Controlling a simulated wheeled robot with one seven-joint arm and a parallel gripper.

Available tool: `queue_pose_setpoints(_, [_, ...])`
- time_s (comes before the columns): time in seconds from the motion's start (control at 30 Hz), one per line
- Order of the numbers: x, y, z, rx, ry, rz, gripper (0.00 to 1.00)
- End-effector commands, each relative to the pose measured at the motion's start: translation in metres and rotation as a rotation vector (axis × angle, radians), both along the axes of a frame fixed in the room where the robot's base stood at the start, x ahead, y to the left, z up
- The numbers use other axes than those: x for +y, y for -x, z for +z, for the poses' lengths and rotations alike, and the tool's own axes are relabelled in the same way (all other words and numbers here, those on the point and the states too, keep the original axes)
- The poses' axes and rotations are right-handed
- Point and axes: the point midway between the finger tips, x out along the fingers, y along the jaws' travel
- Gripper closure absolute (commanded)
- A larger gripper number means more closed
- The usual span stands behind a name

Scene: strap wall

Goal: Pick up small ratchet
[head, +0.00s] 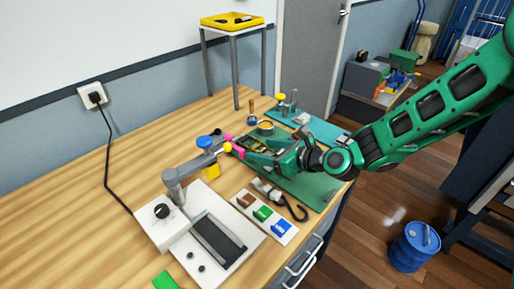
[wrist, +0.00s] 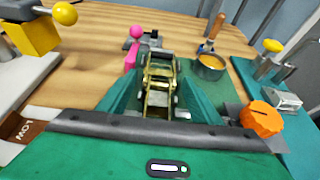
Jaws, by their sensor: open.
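A brass-coloured ratchet with dark side parts (wrist: 160,82) lies ahead of my gripper (wrist: 160,92) in the wrist view, between its two green fingers. In the head view the ratchet (head: 256,145) is on the green mat, partly hidden by my gripper (head: 247,151). My gripper is open, its fingers reaching left over the mat from the right. Gaps show between the ratchet and the fingers. A second, grey metal buckle-like piece (head: 266,189) lies nearer, with a black hook (head: 296,210) beside it.
Behind are a tin (head: 265,128) and a yellow-knobbed clamp (head: 281,98). Bare wood is free at left.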

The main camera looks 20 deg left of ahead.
Motion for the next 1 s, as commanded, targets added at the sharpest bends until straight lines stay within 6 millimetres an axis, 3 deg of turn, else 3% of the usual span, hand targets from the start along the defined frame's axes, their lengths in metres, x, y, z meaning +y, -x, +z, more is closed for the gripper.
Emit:
queue_pose_setpoints(0.17, [0.0, 0.0, 0.0, 0.0, 0.0, -0.001, 0.41])
queue_pose_setpoints(0.37, [-0.001, -0.001, 0.0, 0.0, 0.0, -0.001, 0.89])
queue_pose_setpoints(0.73, [0.0, -0.001, 0.008, -0.004, -0.002, 0.0, 0.89])
queue_pose_setpoints(1.0, [-0.001, -0.002, 0.049, -0.007, -0.002, -0.001, 0.89])
